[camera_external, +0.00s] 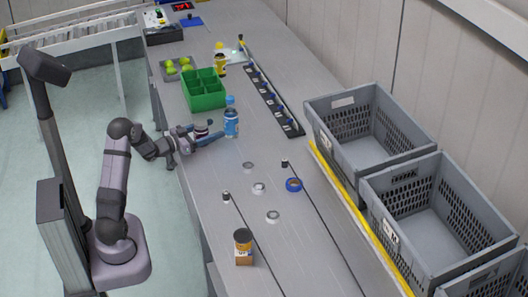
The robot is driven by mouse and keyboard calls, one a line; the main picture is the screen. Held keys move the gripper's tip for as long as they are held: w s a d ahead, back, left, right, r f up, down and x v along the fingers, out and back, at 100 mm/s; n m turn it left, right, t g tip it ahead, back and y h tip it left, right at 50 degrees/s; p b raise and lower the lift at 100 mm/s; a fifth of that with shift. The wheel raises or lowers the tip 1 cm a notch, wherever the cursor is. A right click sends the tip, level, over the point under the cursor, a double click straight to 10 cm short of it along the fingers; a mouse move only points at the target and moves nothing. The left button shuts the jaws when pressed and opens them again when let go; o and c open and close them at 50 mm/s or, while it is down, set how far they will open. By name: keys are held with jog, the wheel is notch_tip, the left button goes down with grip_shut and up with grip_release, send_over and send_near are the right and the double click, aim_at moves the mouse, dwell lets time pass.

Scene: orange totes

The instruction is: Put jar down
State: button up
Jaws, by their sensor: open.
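My gripper (209,137) is low over the left edge of the grey workbench, with its jaws open and pointing right. A small jar-like thing with a dark and pale top (201,128) stands right at the jaws, partly hidden by them; whether they touch it I cannot tell. A blue bottle (231,123) stands just right of the fingertips. Another jar with a dark lid and yellow band (243,238) stands on a small brown box (243,257) at the near end. A yellow jar with a dark label (220,65) stands farther back. Which jar is the task's is not clear.
A green divided bin (204,101) and a grey tray with yellow-green balls (167,73) stand behind my gripper. A dark rail (291,127) runs along the bench. Rings, a blue tape roll (293,185) and small posts occupy the middle.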

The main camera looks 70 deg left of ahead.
jog(key=shift+r, duration=0.25)
jog(key=b+v, duration=0.1)
jog(key=v, duration=1.1)
